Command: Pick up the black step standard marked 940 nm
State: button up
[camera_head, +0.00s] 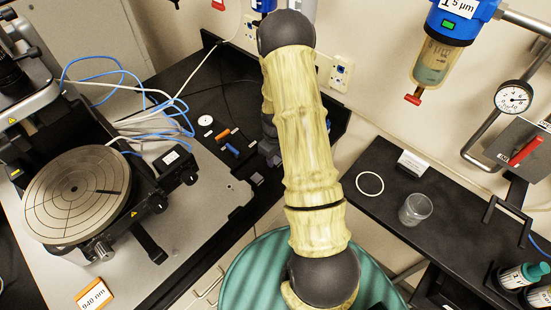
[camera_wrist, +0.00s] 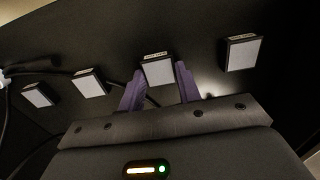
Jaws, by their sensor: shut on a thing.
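In the wrist view, my gripper (camera_wrist: 160,72) has its two purple fingers on either side of a black step standard (camera_wrist: 158,70) with a pale grey face. It is shut on this block. The small label on the block's far edge is too small to read, so I cannot tell whether it says 940 nm. Similar black blocks with pale faces lie to the right (camera_wrist: 241,53) and to the left (camera_wrist: 88,84), with another farther left (camera_wrist: 39,96). In the head view my arm hides most of the gripper and the blocks.
A card reading 940 nm (camera_head: 93,294) lies near the profiler's round stage (camera_head: 77,194). A white disc (camera_head: 205,120) and small coloured pieces lie on the black bench. Cables run nearby. A glass beaker (camera_head: 415,209) and white ring (camera_head: 369,183) stand on the right bench.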

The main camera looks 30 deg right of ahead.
aim_at(275, 159)
notch_tip(275, 159, up, 10)
jog(key=b, duration=0.2)
jog(key=shift+b, duration=0.35)
dwell(0.3)
jog(key=shift+o, duration=0.7)
jog(key=shift+f, duration=0.1)
grip_shut()
